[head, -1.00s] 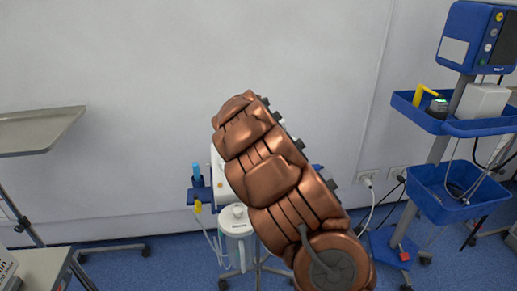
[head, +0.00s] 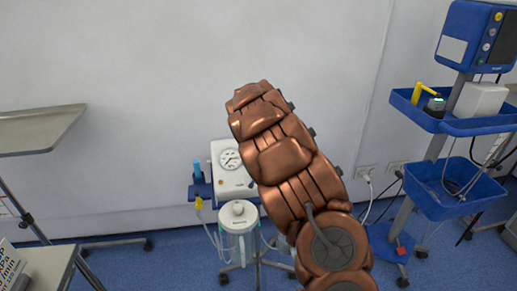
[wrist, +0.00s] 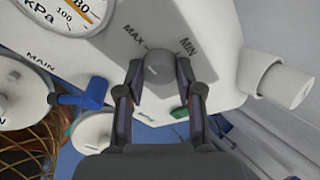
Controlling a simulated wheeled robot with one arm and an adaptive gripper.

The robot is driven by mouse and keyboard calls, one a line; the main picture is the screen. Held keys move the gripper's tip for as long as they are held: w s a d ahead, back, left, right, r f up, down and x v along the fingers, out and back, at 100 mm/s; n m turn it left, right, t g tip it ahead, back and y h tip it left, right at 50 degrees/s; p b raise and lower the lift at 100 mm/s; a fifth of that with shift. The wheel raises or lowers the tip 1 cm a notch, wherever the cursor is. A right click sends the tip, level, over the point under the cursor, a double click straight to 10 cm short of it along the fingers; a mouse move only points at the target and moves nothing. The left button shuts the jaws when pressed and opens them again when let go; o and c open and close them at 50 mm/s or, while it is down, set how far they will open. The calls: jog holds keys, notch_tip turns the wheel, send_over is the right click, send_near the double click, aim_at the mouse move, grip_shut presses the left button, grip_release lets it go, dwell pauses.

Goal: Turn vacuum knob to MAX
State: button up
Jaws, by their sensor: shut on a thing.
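The white vacuum unit (head: 226,178) stands against the wall in the head view, its round gauge showing left of my arm. In the wrist view, its grey knob (wrist: 157,67) sits between the printed MAX label on the left and MIN on the right. My gripper (wrist: 159,76) is shut on the knob, one dark finger on each side. A small pale mark shows on the knob, but I cannot tell clearly where it points. The gauge (wrist: 70,14) is partly cut off at top left. In the head view my arm hides the gripper and knob.
A collection jar (head: 238,222) hangs below the unit. A blue connector (wrist: 88,92) and a white cylindrical fitting (wrist: 287,84) flank the knob. A blue equipment cart (head: 455,185) stands right, a metal tray table (head: 40,128) left. Open wall lies above.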

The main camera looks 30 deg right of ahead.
jog(key=shift+s+f, duration=0.1)
jog(key=shift+f, duration=0.05)
jog(key=o, duration=1.2)
jog(key=shift+c, duration=0.2)
jog(key=shift+r, duration=0.2)
jog(key=v, duration=1.1)
jog(key=shift+r, duration=0.4)
jog(key=shift+a, duration=0.1)
